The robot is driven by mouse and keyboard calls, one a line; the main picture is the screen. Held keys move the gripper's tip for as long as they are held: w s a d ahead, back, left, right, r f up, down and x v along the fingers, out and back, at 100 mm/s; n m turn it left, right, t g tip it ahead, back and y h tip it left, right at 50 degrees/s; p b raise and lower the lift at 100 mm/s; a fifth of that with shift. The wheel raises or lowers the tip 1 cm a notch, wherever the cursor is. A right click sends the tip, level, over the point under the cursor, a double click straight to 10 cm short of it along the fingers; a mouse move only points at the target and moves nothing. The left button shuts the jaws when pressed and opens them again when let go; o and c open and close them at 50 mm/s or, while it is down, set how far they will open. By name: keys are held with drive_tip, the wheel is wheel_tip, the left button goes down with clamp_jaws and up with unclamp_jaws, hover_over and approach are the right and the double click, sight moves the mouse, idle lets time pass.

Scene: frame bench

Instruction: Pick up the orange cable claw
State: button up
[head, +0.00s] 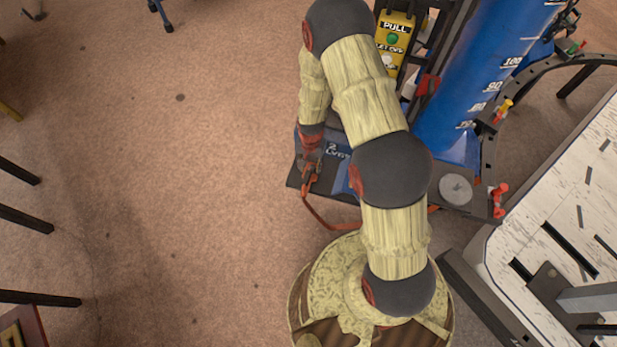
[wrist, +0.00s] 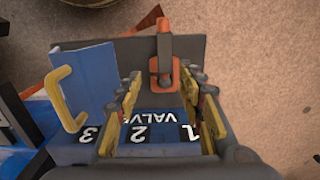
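The orange cable claw (wrist: 163,70), orange with a dark grey upright part, sits on a dark plate in the wrist view. It lies just ahead of my open gripper (wrist: 164,82), roughly centred between the two fingertips. I cannot tell whether the fingers touch it. In the head view the claw (head: 308,176) shows as a small orange shape at the left end of the dark bench plate. My gripper (head: 311,158) points down over it and partly hides it.
The dark plate (wrist: 100,48) ends just past the claw. A blue box with a yellow handle (wrist: 65,95) stands left of my fingers. A blue numbered surface (wrist: 150,148) lies below. A blue column (head: 465,90) rises right of my arm. Carpet (head: 170,170) lies open at left.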

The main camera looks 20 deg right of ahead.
sight(308, 172)
drive_tip(key=f, duration=0.2)
drive_tip(key=f+b, duration=0.1)
drive_tip(key=f, duration=0.1)
drive_tip(key=f+b, duration=0.1)
drive_tip(key=f, duration=0.1)
drive_tip(key=shift+w+a+f, duration=0.2)
drive_tip(key=shift+a, duration=0.15)
drive_tip(key=shift+c, duration=0.9)
drive_tip(key=c, duration=0.8)
drive_tip(key=shift+r, duration=0.1)
clamp_jaws()
